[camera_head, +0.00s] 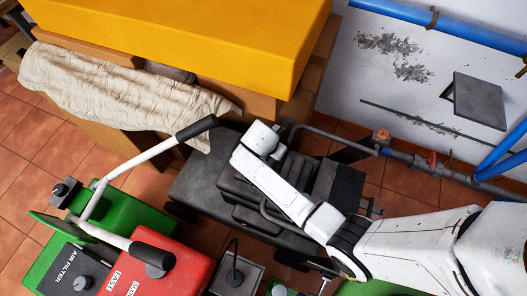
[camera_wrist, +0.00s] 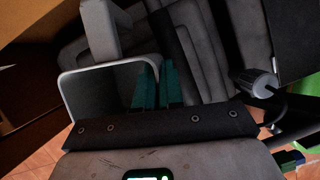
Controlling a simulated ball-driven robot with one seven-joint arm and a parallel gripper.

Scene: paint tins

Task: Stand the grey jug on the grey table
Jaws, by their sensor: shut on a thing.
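In the wrist view, my gripper (camera_wrist: 155,82) has its teal fingers close together, shut at the right edge of a grey thing with a pale rounded rim, which I take for the grey jug (camera_wrist: 92,92). A pale grey block rises above that rim. Its lower part is hidden by the gripper body. In the head view my white arm reaches over the dark ribbed equipment; the fingers and the jug cannot be made out there. I cannot pick out the grey table for sure; a flat grey panel (camera_head: 478,101) on the wall is one grey surface in view.
A yellow box (camera_head: 180,35) on brown boxes, with a beige cloth (camera_head: 115,88), stands at the back. A dark grey wheeled unit (camera_head: 205,180) is under my arm. Green and red machines (camera_head: 180,258) with a white handle stand front left. Pipes run along the wall.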

